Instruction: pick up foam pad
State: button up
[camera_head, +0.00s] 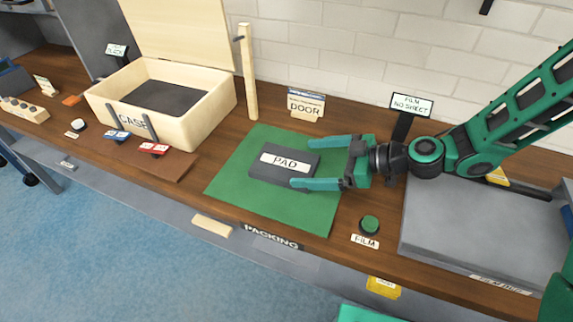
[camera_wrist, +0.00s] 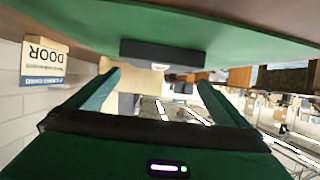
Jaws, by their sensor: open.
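The foam pad (camera_head: 264,172) is a dark grey flat block with a white label reading PAD. It lies on a green mat (camera_head: 232,194) on the wooden bench. My gripper (camera_head: 304,163) comes in from the right with its two green fingers spread. In the head view the fingertips reach about the pad's right part, one towards the back and one towards the front. In the wrist view the pad (camera_wrist: 140,50) shows as a dark bar beyond the open fingers (camera_wrist: 158,78). Nothing is held between them. I cannot tell whether the fingers touch the pad.
An open wooden case (camera_head: 207,122) stands at the left, with a thin post (camera_head: 248,75) beside it. A DOOR sign (camera_head: 305,105) stands behind the mat. A green FILM button (camera_head: 369,224) and a grey film unit (camera_head: 470,235) are at the right. The mat's front-left is clear.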

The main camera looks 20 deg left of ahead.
aim_at(287, 163)
jog(key=shift+f+x, duration=0.2)
jog(key=shift+x, duration=3.5)
jog(key=shift+w+d, duration=0.1)
jog(key=shift+w, duration=0.1)
jog(key=c, duration=0.7)
